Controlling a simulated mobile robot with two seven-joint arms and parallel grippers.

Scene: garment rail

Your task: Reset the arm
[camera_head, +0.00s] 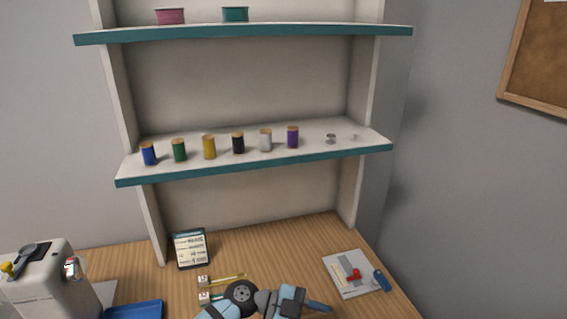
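One of my arms shows at the bottom edge in the head view, with light blue and grey links and a round black joint. It seems to come in from the left, so I take it as my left arm. At its right end is a dark blue-grey piece that may be part of my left gripper (317,306). The frame edge cuts it off, and its opening does not show. I see nothing held there. My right gripper is not in view.
Several thread spools, one of them purple (292,137), stand on the middle shelf (250,166). The wooden table (290,246) bears a white sewing machine (52,284), a blue item (135,311), a framed card (190,249) and a white pad (345,285). Table between card and pad is clear.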

